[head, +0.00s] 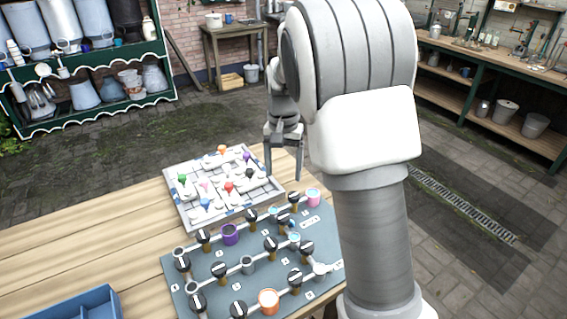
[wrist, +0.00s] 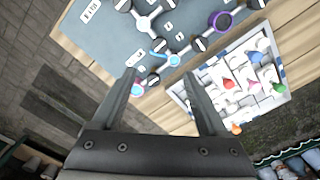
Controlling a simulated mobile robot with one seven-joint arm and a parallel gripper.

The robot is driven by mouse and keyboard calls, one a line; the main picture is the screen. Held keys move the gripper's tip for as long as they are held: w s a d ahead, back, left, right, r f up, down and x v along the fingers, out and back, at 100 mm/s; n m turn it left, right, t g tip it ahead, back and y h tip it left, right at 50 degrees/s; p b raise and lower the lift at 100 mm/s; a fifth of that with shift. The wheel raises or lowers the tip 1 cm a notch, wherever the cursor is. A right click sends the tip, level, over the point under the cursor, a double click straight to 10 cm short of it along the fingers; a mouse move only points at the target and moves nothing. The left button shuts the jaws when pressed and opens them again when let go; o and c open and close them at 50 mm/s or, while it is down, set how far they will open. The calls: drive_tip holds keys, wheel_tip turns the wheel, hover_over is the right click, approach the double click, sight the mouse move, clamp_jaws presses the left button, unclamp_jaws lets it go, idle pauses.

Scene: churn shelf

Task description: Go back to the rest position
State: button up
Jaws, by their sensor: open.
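My gripper (head: 285,150) is open and empty, held above the far right edge of the wooden table (head: 100,222). In the wrist view its two fingers (wrist: 160,90) stand apart with nothing between them but the scene behind. My arm rises at the right of the head view and hides part of the table's right side.
A grey board (head: 205,262) on the table carries several black-topped knobs and coloured rings. Behind it lies a white tray (head: 180,208) of white pieces with coloured tips. A blue bin (head: 75,305) sits front left. A green shelf (head: 95,114) and workbench (head: 480,65) stand farther off.

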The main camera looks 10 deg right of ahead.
drive_tip(key=shift+r, duration=0.8)
drive_tip(key=s+r+n+t, duration=0.2)
drive_tip(key=s+r+t, duration=0.1)
drive_tip(key=s+r, duration=0.85)
drive_tip(key=s+f+n+t, duration=0.1)
drive_tip(key=s+n+t, duration=0.1)
drive_tip(key=s, duration=1.3)
drive_tip(key=shift+s+f+n+t, duration=0.3)
drive_tip(key=shift+f+n, duration=0.1)
drive_tip(key=shift+n, duration=0.4)
drive_tip(key=shift+w+a, duration=0.1)
